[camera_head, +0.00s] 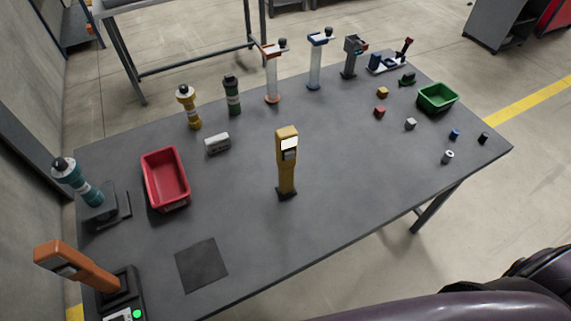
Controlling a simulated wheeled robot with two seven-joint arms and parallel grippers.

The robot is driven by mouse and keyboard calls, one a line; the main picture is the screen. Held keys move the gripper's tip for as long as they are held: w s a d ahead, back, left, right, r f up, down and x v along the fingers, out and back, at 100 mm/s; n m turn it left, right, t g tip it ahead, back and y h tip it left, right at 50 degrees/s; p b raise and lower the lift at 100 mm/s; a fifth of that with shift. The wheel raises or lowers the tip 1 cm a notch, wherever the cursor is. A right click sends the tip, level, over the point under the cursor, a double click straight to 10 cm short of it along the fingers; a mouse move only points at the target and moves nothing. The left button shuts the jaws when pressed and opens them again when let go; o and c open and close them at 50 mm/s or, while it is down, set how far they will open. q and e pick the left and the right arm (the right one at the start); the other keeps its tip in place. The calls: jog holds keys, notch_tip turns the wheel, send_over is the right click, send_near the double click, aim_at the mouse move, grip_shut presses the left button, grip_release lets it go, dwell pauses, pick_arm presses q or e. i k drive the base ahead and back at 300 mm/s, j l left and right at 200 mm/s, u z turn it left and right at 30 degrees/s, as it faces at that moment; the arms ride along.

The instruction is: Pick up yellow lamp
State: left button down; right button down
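A yellow cylindrical, lamp-like thing (189,108) with a dark and white top stands upright at the back left of the grey table (340,190). A yellow upright handheld device (287,165) with a white panel and a black foot stands alone near the table's middle. The cylinder looks more like a lamp, but I cannot tell for sure which one is the yellow lamp. Neither of my grippers is in view.
A similar green cylinder (232,96) stands just right of the yellow one. A red bin (166,179) is at left, a green bin (437,97) at right. Small parts lie at right; the table's front middle is clear.

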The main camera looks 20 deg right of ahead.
aim_at(287, 138)
jog(key=k+j+z, duration=0.15)
jog(key=k, duration=0.3)
jog(key=k+j+z, duration=0.15)
jog(key=k, duration=0.3)
jog(key=j, duration=0.1)
